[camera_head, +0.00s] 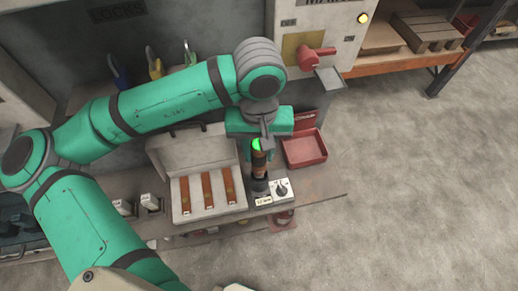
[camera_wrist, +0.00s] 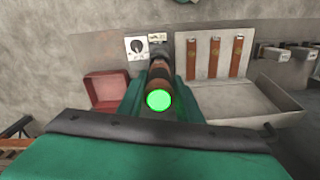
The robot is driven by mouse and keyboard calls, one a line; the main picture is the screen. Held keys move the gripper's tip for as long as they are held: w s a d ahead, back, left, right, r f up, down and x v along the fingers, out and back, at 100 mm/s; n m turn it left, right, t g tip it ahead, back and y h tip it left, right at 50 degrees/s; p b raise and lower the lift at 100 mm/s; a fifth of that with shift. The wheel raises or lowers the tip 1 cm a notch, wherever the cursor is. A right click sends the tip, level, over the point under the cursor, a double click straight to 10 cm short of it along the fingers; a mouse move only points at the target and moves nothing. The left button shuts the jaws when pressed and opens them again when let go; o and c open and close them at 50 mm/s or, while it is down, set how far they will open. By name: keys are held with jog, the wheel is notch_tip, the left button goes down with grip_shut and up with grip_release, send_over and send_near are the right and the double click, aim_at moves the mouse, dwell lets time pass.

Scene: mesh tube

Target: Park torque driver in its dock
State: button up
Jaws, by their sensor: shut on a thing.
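The torque driver (camera_head: 259,160) has a brown-orange grip, dark bands and a bright green end cap. It stands roughly upright under my gripper (camera_head: 263,141), which is shut on it. In the wrist view the driver (camera_wrist: 159,79) points away from the camera, its green cap nearest. A small white-topped unit with a black dial (camera_head: 281,189) is just right of the driver's lower end; it also shows in the wrist view (camera_wrist: 137,47). A dark piece (camera_head: 260,187) lies at the driver's lower end beside the dial. I cannot tell whether it is the driver's tip or a dock socket, or whether they touch.
An open grey case (camera_head: 180,213) with several brown strips lies left of the driver. A red tray (camera_head: 305,150) stands behind to the right. A grey cabinet with a red handle (camera_head: 316,57) rises at the back. The bench's right front corner is mostly clear.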

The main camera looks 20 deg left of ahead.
aim_at(259, 163)
jog(key=shift+f, duration=2.7)
dwell(2.9)
jog(key=o, duration=1.3)
jog(key=shift+c, duration=0.2)
notch_tip(259, 163, up, 11)
jog(key=shift+f, duration=0.1)
